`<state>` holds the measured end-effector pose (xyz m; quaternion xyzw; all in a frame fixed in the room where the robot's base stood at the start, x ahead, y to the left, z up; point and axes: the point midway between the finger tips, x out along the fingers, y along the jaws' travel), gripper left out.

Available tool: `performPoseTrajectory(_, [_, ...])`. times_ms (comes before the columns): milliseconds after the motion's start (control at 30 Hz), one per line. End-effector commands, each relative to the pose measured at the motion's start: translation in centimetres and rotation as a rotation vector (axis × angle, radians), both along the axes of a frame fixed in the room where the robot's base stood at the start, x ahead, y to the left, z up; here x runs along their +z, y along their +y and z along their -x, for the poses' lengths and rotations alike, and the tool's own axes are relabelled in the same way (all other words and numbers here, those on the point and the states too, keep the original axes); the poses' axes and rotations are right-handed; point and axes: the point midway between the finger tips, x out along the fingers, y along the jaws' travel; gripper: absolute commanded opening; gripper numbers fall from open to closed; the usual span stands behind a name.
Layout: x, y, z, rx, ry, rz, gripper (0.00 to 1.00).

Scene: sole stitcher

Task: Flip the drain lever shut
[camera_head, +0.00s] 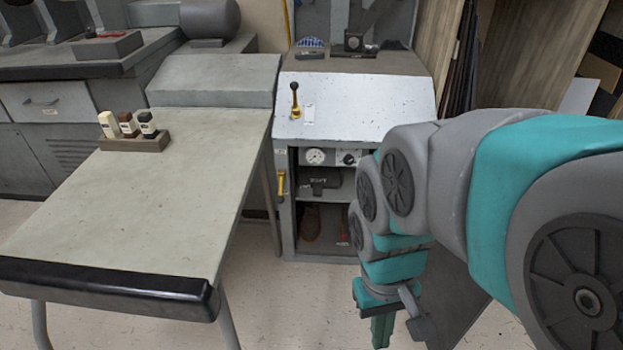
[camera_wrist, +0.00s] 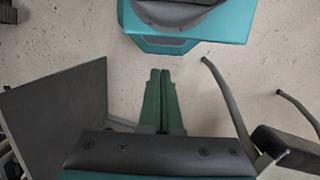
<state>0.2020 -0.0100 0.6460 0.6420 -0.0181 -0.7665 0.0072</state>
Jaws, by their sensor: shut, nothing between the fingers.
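A brass lever with a black knob (camera_head: 295,99) stands upright on the sloped white panel of the machine. A yellow handle (camera_head: 281,183) is fixed upright at the left front edge of the machine's cabinet. I cannot tell from any label which of the two is the drain lever. My gripper (camera_head: 382,332) points down over the floor, right of and nearer than the cabinet, well apart from both. In the wrist view my gripper (camera_wrist: 160,74) has its green fingers together and empty, and neither lever can be made out there.
A long grey bench (camera_head: 150,200) with a black padded front edge stands at the left. It carries a small rack (camera_head: 134,144) of bottles. The open cabinet (camera_head: 325,222) holds a gauge and tools. Boards (camera_head: 525,50) lean at the back right. Floor is clear before the cabinet.

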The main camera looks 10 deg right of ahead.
Motion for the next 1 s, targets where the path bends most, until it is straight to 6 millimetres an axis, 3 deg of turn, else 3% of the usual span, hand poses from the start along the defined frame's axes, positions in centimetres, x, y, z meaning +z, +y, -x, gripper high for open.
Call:
performPoseTrajectory(567, [-3.6,-9.8,-8.6,-0.081,0.128,0.414,0.0])
performPoseTrajectory(1000, [-6.6,-15.6,-17.3,-0.067,0.142,0.752,0.0])
